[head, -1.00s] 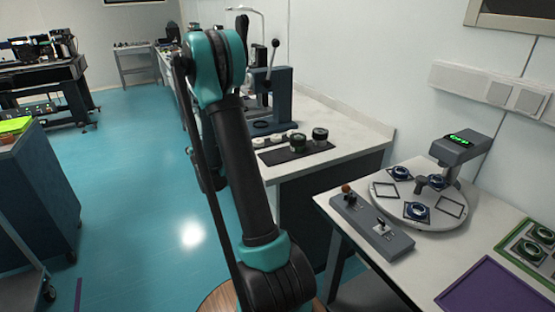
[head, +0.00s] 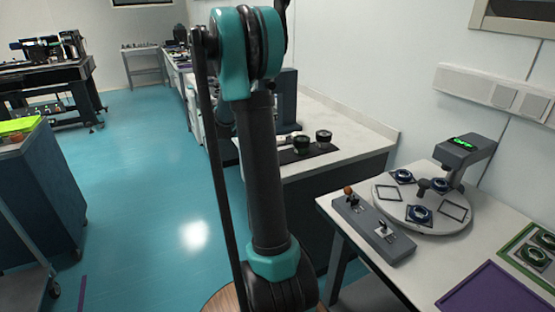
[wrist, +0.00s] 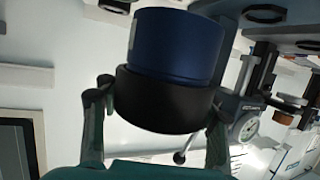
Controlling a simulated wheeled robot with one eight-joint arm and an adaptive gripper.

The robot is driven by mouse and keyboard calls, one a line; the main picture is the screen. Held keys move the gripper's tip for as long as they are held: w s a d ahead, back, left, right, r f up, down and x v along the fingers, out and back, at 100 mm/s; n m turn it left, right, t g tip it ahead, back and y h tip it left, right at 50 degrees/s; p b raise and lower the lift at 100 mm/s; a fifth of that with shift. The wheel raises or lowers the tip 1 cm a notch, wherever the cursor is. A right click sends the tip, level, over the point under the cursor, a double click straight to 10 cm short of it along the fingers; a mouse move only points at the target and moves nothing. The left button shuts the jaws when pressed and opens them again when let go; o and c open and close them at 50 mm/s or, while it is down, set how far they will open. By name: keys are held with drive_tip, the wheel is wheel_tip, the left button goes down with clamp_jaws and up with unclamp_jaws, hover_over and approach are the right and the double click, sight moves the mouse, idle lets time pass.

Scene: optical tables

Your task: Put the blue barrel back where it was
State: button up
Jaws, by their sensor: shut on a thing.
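The blue barrel (wrist: 178,45), with a wide black band at its lower end in the wrist view, is held between the two fingers of my gripper (wrist: 160,103). The fingers sit at either side of the black band, and the barrel is clear of any surface that I can make out. In the head view, my gripper and the held barrel are hidden behind my raised arm. A dark mat (head: 313,153) on the white bench bears two dark barrels, one of them greenish (head: 302,146) and one black (head: 324,139). My arm covers the mat's left part.
A press stand (head: 288,95) rises behind my arm. At right, a round plate (head: 440,227) carries several blue-ringed parts under a grey head with a green display (head: 465,150). A lever box (head: 373,232), purple mat (head: 490,290) and green tray (head: 508,250) share that table.

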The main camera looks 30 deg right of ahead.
drive_tip(key=s+d+r+m+g, duration=0.35)
drive_tip(key=s+r, duration=0.25)
drive_tip(key=r, duration=0.2)
drive_tip(key=shift+g, duration=0.45)
drive_tip(key=f, duration=2)
drive_tip(key=shift+w+d, duration=0.15)
drive_tip(key=shift+w, duration=0.05)
drive_tip(key=o, duration=1.5)
drive_tip(key=shift+o, duration=0.2)
